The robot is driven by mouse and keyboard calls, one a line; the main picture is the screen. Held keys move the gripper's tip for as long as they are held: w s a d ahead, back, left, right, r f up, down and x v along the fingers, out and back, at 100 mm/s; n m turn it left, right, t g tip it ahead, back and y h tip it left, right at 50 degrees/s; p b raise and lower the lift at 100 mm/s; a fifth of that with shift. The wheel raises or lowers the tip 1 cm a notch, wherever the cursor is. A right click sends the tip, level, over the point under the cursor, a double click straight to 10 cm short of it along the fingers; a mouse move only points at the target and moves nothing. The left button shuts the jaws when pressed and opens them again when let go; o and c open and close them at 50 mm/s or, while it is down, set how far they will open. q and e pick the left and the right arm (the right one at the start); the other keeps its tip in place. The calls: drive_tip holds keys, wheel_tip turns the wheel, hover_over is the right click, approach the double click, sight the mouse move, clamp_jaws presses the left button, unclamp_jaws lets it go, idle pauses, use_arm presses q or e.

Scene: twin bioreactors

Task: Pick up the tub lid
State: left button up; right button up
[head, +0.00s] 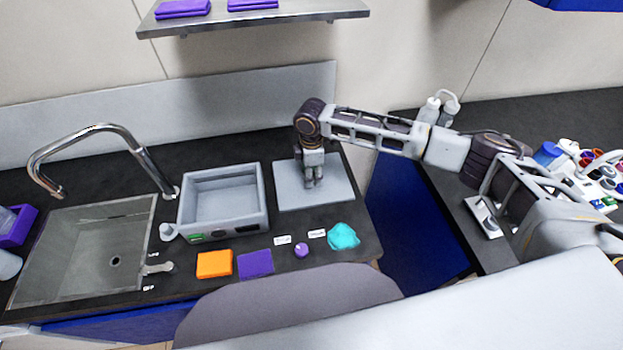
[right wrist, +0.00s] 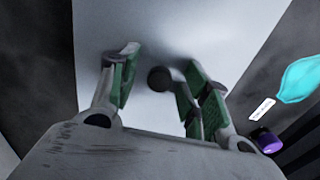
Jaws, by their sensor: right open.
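The tub lid (head: 338,182) is a flat pale grey plate lying on the dark counter to the right of the grey tub (head: 262,205). In the right wrist view the lid (right wrist: 190,30) fills the middle, with a dark round knob (right wrist: 159,79) on it. My right gripper (head: 314,184) points down over the lid. In the right wrist view its green-padded fingers (right wrist: 158,90) are open, one on each side of the knob, with gaps showing. I cannot tell the exact height of the fingertips. My left gripper is not in view.
A sink (head: 85,250) with a tall faucet (head: 130,140) is at the left. An orange block (head: 214,264), a purple square (head: 256,264), a purple cap (head: 301,250) and a teal cloth (head: 343,236) lie along the front edge. A shelf (head: 300,15) hangs above.

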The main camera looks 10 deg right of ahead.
idle(0.4)
clamp_jaws()
drive_tip(key=shift+r, duration=0.1)
wheel_tip(320, 180, up, 10)
drive_tip(key=shift+b, duration=0.3)
idle(0.6)
drive_tip(key=shift+r, duration=0.1)
idle(0.5)
